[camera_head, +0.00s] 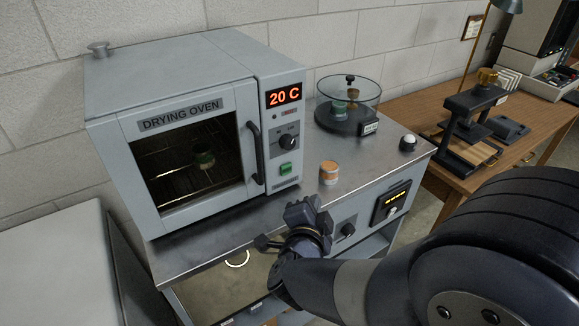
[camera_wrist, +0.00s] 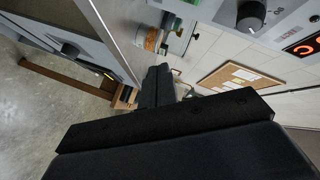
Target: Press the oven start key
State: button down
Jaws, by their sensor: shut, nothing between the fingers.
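The drying oven (camera_head: 187,115) stands on a steel-topped bench with its door shut. Its red display (camera_head: 283,95) reads 20 C. A dark knob (camera_head: 289,142) sits below the display, and the green start key (camera_head: 286,169) is below the knob, low on the right-hand panel. A small green vessel (camera_head: 204,157) shows through the door glass. My gripper (camera_head: 302,211) is shut and empty, in front of the oven and below the key, apart from it. In the wrist view its fingers (camera_wrist: 158,84) are together, and the oven knob (camera_wrist: 250,15) shows at upper right.
An orange-and-white jar (camera_head: 329,172) stands on the bench right of the oven. Behind it is a glass-covered desiccator (camera_head: 348,106). A white-topped knob (camera_head: 408,142) is at the bench's right edge. A wooden table (camera_head: 448,118) stands right.

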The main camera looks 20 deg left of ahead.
aim_at(292, 170)
jog(key=shift+w+a, duration=0.1)
jog(key=shift+w+a+p, duration=0.35)
jog(key=shift+w+a, duration=1.05)
jog(key=shift+a, duration=0.25)
jog(key=shift+w+a+p, duration=0.35)
jog(key=shift+w+a, duration=1.05)
jog(key=shift+a, duration=0.25)
jog(key=shift+w+a, duration=0.1)
jog(key=shift+w+a, duration=0.1)
jog(key=shift+a, duration=0.05)
jog(key=shift+w+a+r, duration=0.25)
jog(key=shift+w+a, duration=0.1)
jog(key=shift+a, duration=0.15)
dwell(1.2)
jog(key=shift+s+d+f, duration=0.1)
jog(key=shift+s+f, duration=0.1)
jog(key=shift+f, duration=0.05)
jog(key=shift+s+d, duration=0.1)
jog(key=shift+s, duration=0.1)
